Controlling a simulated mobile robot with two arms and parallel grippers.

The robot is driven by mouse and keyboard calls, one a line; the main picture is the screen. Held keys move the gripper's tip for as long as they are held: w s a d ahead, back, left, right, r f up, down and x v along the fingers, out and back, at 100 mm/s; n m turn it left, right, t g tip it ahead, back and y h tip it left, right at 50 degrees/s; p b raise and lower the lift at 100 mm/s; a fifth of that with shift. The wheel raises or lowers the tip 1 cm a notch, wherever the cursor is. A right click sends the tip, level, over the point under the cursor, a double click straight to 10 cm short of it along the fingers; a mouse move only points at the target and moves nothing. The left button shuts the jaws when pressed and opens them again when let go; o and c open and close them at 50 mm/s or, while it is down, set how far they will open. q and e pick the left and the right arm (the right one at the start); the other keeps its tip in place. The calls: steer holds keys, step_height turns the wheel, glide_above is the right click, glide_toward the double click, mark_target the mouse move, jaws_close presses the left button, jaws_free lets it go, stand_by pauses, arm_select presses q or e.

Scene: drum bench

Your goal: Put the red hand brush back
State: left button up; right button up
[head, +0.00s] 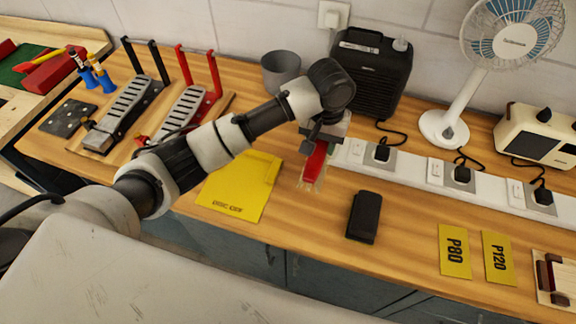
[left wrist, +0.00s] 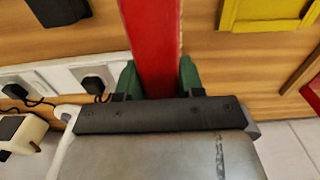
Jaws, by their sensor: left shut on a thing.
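The red hand brush (head: 315,163) hangs below my left gripper (head: 325,135), with its pale bristles pointing down toward the front of the bench. In the left wrist view the brush's red body (left wrist: 150,40) runs between the two green fingers of my left gripper (left wrist: 158,80). The fingers are shut on it. The brush appears to be above the wooden bench top, between the yellow sheet and the white power strip; the exact gap cannot be told. My right gripper is not in view.
A yellow sheet (head: 243,190) lies left of the brush, and a black block (head: 363,217) lies to its right. Behind are a white power strip (head: 412,170), a black heater (head: 372,72) and a grey cup (head: 280,70). Sanding cards (head: 454,252) lie at right.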

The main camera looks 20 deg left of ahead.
arm_select(q)
steer(key=s+a+f, duration=0.1)
steer(key=a, duration=0.1)
steer(key=s+a+f+p, duration=0.1)
steer(key=a+f, duration=0.1)
steer(key=s+a+f+p, duration=0.1)
steer(key=a, duration=0.2)
steer(key=shift+f, duration=0.25)
steer(key=shift+s+f, duration=0.1)
steer(key=shift+f, duration=0.15)
step_height(320, 180, down, 3)
steer(key=shift+f+p, duration=0.15)
steer(key=shift+p, duration=0.4)
steer(key=shift+f, duration=0.2)
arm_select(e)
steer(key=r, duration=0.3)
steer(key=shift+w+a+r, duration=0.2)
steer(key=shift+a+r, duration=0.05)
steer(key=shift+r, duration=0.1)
arm_select(q)
steer(key=shift+f, duration=0.15)
